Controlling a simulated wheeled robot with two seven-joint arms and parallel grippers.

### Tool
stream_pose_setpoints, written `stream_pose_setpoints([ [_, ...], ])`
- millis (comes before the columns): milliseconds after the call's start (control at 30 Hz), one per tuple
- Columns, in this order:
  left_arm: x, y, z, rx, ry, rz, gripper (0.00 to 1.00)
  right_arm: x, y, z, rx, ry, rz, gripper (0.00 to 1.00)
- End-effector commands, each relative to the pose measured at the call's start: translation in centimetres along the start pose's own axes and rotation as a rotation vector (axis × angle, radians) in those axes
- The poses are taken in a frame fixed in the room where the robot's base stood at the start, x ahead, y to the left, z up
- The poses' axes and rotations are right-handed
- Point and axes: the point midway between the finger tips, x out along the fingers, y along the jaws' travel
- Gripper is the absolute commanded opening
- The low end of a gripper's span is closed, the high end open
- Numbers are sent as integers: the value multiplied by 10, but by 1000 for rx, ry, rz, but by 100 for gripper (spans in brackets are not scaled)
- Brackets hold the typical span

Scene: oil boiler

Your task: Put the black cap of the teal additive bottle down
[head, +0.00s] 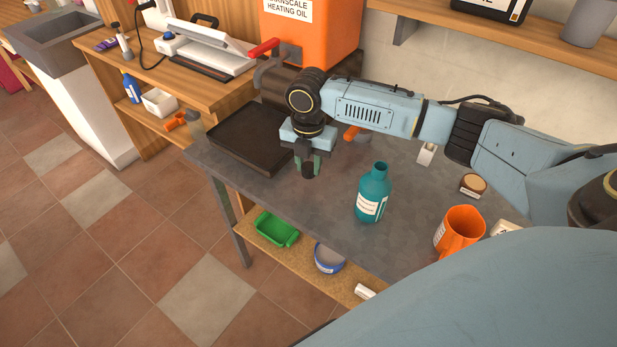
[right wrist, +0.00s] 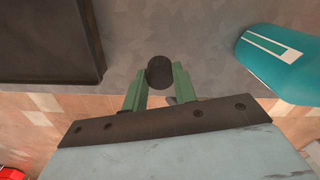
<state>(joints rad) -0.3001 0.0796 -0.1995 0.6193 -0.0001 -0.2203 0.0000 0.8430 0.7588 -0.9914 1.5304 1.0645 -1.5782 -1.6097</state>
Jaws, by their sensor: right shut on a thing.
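The teal additive bottle (head: 373,193) stands upright and uncapped on the grey table (head: 325,225), with a white label on its side. It also shows at the right of the right wrist view (right wrist: 282,62). My right gripper (head: 308,166) is to the left of the bottle, near the table's front edge. It is shut on the black cap (head: 308,171), which shows between the green fingertips in the right wrist view (right wrist: 159,72). I cannot tell whether the cap touches the tabletop. My left gripper is not in view.
A black tray (head: 236,160) lies left of the right gripper. An orange jug (head: 459,232) and a small round tin (head: 473,185) stand right of the bottle. An orange heating oil tank (head: 312,35) is behind. The tabletop between gripper and bottle is clear.

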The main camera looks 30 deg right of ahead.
Motion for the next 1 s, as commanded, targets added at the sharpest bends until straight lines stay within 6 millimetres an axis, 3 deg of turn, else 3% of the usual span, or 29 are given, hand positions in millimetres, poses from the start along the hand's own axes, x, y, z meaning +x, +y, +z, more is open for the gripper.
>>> stream_pose_setpoints([
  [300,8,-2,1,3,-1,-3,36,46,0,-1,1,1,-1,7],
  [667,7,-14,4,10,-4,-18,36,48,0,0,1,1,-1,7],
  [700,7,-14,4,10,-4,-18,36,48,0,0,1,0,0,30],
  [800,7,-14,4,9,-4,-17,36,48,0,0,1,0,0,43],
  [867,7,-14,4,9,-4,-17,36,48,0,0,1,0,0,49],
  [1000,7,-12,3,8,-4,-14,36,48,0,0,1,0,0,49],
])
